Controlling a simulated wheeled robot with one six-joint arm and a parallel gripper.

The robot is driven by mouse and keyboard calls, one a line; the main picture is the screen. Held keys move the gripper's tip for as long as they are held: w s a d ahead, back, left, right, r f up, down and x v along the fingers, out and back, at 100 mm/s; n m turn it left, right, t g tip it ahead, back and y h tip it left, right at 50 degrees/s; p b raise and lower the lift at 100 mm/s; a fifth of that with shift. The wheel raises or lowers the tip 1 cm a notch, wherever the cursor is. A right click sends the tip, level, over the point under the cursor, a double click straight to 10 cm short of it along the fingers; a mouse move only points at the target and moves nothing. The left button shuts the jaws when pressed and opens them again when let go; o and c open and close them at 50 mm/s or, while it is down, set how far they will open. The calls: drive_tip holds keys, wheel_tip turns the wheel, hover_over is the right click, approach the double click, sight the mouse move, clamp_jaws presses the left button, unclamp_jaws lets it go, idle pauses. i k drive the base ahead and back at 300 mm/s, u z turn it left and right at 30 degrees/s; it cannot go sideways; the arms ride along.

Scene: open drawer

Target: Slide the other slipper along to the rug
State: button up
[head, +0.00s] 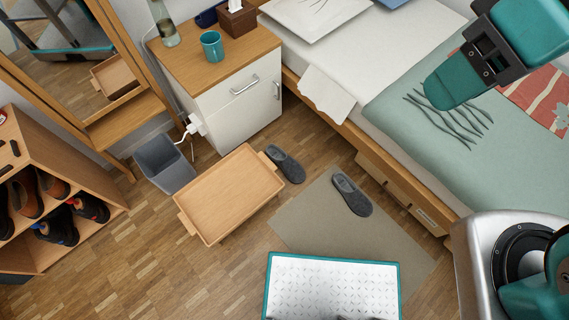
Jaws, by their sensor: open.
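One dark grey slipper (285,164) lies on the wooden floor, between the wooden tray and the rug. It is off the rug, close against the tray's right-hand handle. The matching slipper (352,194) lies on the beige-grey rug (306,217), near its upper edge. My gripper (452,76) is at the upper right, over the green blanket, well to the right of both slippers. It is open, and I see nothing held in it. Its fingertips are hard to make out from this angle. The lower part of the rug is hidden behind my own body.
A wooden tray (229,195) stands left of the loose slipper. A white bedside cabinet (235,105) and grey bin (164,164) are behind it. The bed (330,118) with a drawer (398,190) beneath borders the rug. A shoe rack (50,165) stands at left. Floor between slipper and rug is clear.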

sight(292, 169)
drive_tip(key=u, duration=0.05)
drive_tip(key=k, duration=0.5)
drive_tip(key=z, duration=1)
drive_tip(key=i, duration=0.8)
drive_tip(key=u, duration=2.45)
